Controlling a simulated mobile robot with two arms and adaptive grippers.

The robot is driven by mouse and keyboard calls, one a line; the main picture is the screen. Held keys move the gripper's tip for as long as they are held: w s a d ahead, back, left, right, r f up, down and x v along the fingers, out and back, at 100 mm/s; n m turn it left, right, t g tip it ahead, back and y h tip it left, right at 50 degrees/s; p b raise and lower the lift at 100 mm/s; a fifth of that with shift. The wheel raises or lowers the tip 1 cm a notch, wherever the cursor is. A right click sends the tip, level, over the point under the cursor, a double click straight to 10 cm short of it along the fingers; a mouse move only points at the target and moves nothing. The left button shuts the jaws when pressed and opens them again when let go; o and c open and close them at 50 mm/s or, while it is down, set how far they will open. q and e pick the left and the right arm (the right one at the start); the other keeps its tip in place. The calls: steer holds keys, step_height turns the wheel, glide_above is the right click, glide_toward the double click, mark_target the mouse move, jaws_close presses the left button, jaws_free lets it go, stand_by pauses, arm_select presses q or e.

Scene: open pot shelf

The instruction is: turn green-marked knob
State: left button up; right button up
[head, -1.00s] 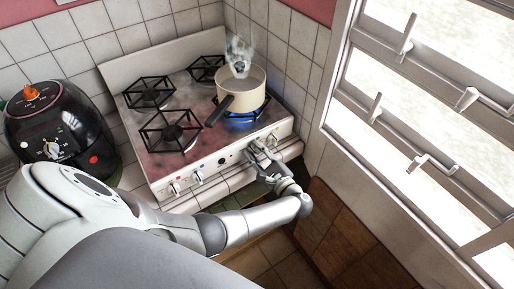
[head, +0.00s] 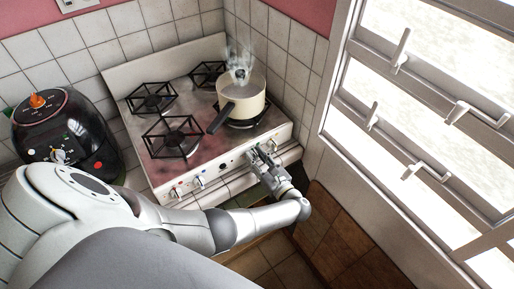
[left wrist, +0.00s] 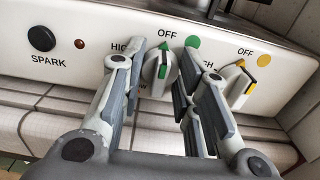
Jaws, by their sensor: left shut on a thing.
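The green-marked knob (left wrist: 160,69) is on the white stove front in the left wrist view, beside a green dot (left wrist: 192,41). Its green stripe points up toward the OFF label. My left gripper (head: 258,153) is at the right part of the stove front in the head view. In the left wrist view its fingers (left wrist: 163,62) are on either side of the knob, shut on it. In the head view the gripper hides the knob. My right gripper is not in view.
A yellow-marked knob (left wrist: 238,85) is close to the right finger. A cream pot (head: 243,104) with a dark handle steams on the front right burner, with no flame visible. A black air fryer (head: 65,135) stands at left. A window (head: 430,110) is at right.

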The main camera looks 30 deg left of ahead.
arm_select(q)
steer(key=shift+f, duration=0.1)
stand_by(0.3)
steer(key=o, duration=1.1)
steer(key=shift+c, duration=0.2)
steer(key=shift+d, duration=0.1)
steer(key=v, duration=0.7)
steer(key=shift+d, duration=0.15)
steer(key=shift+s, duration=0.1)
